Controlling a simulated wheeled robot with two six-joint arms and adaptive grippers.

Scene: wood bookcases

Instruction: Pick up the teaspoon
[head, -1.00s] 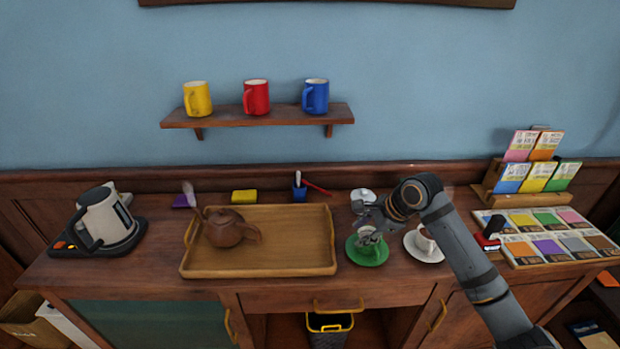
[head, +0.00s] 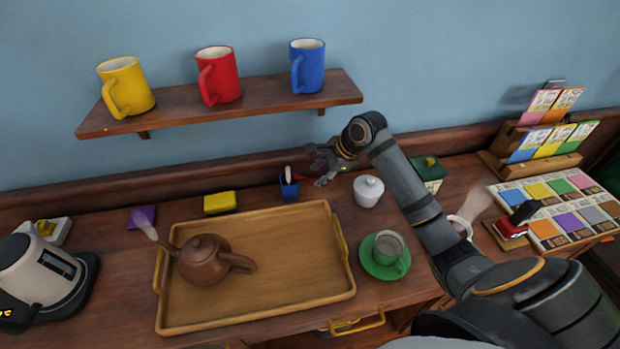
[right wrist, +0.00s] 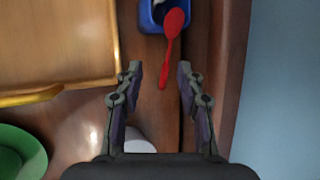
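A red spoon (right wrist: 173,24) shows in the right wrist view, with its rounded bowl beside the rim of a blue cup (right wrist: 154,14) and its thin handle pointing toward my right gripper. In the head view the blue cup (head: 289,187) stands at the back of the counter, with a pale utensil and a bit of red at its top. My right gripper (right wrist: 160,78) is open and empty. Its fingertips lie on either side of the handle's end in the picture; I cannot tell the height gap. In the head view the right gripper (head: 323,164) is just right of the cup. My left gripper is not in view.
A white lidded pot (head: 368,191) stands close to the right gripper. A green cup (head: 389,248) on a green saucer is in front. A wooden tray (head: 320,285) holds a brown teapot (head: 204,262). A shelf (head: 180,115) with mugs hangs above.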

